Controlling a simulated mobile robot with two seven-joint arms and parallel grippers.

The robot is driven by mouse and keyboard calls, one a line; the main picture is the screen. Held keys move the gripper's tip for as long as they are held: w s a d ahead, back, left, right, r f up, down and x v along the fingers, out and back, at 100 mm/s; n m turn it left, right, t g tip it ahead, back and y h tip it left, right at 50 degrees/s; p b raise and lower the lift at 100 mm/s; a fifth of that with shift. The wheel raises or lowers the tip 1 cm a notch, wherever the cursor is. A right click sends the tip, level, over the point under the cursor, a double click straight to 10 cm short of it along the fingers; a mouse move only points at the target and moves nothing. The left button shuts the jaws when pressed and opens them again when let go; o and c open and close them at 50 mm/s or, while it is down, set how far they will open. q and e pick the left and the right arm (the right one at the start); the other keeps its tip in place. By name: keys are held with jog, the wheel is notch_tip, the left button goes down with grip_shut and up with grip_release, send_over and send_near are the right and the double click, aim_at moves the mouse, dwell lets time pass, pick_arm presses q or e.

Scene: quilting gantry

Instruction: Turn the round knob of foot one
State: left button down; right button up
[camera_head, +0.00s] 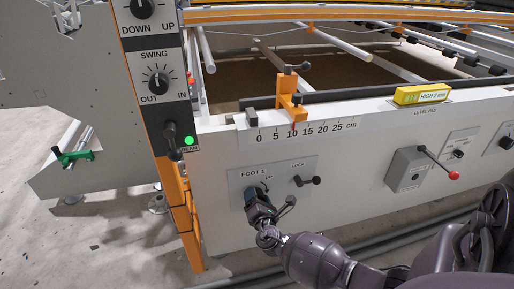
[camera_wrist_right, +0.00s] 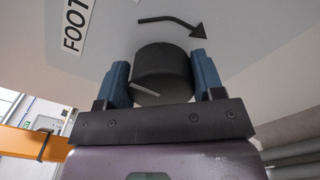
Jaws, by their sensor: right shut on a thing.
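The round knob of foot one (camera_wrist_right: 163,72) is black with a pale pointer line, set on the grey plate labelled FOOT 1 (camera_head: 278,172). In the right wrist view the line points to the lower left, and a curved black arrow is printed above the knob. My right gripper (camera_wrist_right: 163,80) has its blue fingers on both sides of the knob, shut on it. In the head view my right gripper (camera_head: 253,197) covers the knob at the left of the plate. My left gripper is not in view.
A black LOCK lever (camera_head: 308,181) sits right of the knob on the same plate. Further right are a grey box with a red-tipped lever (camera_head: 408,170) and a yellow level (camera_head: 421,94). An orange post (camera_head: 172,190) stands left.

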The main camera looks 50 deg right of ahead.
jog(key=shift+n, duration=0.3)
jog(key=n, duration=0.1)
jog(key=n+p, duration=0.1)
jog(key=shift+w+r+n, duration=0.1)
jog(key=shift+r+n, duration=0.1)
jog(key=shift+n, duration=0.1)
jog(key=n+p, duration=0.2)
jog(key=n, duration=0.3)
jog(key=shift+a+r, duration=0.1)
jog(key=shift+a, duration=0.05)
jog(key=shift+w+n+p, duration=0.1)
jog(key=shift+n+p, duration=0.2)
jog(key=shift+n, duration=0.8)
jog(key=shift+a+n+p, duration=0.1)
jog(key=shift+n+p, duration=0.2)
jog(key=shift+n, duration=0.5)
jog(key=n, duration=0.2)
jog(key=shift+n+p, duration=0.4)
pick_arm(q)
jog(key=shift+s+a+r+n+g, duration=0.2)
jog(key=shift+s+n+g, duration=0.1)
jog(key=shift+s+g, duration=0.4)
pick_arm(e)
jog(key=shift+f+n, duration=0.25)
jog(key=shift+n, duration=0.25)
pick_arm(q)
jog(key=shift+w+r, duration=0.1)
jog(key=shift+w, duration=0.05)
pick_arm(e)
jog(key=shift+f, duration=0.1)
